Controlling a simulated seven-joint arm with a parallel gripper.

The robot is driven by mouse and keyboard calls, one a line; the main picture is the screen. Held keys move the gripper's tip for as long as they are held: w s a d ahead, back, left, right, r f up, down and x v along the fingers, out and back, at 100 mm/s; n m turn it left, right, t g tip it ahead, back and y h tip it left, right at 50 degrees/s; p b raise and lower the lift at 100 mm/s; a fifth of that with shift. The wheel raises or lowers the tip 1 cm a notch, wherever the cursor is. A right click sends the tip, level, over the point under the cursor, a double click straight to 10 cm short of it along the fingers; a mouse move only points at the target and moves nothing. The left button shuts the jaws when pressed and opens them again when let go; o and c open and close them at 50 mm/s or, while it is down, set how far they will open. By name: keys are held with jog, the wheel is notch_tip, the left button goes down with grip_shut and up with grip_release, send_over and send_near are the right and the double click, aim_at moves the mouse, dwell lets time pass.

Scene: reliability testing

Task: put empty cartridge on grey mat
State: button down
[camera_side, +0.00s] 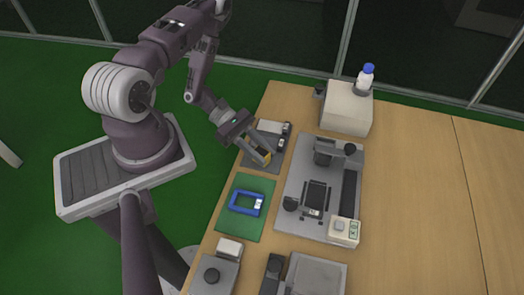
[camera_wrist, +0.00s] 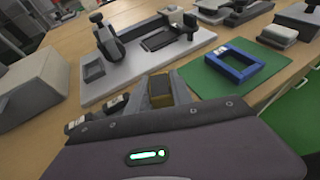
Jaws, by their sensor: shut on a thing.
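My gripper (camera_side: 258,152) is shut on a small dark block with a yellow-brown face, which looks like the cartridge (camera_side: 265,158). In the wrist view the cartridge (camera_wrist: 161,92) sits between the two grey fingers. My gripper is over or at the front part of the grey mat (camera_side: 255,163), near the table's left edge. I cannot tell whether the cartridge touches the mat. In the wrist view my gripper body hides most of the mat.
A pale block (camera_side: 269,126) and small dark parts (camera_side: 285,128) are at the mat's far side. A green mat (camera_side: 234,222) holds a blue frame (camera_side: 260,207). A grey fixture plate (camera_side: 294,216) is to the right. The table's right side is clear.

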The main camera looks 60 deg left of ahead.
jog(key=c, duration=1.1)
grip_release()
jog(key=shift+f, duration=0.1)
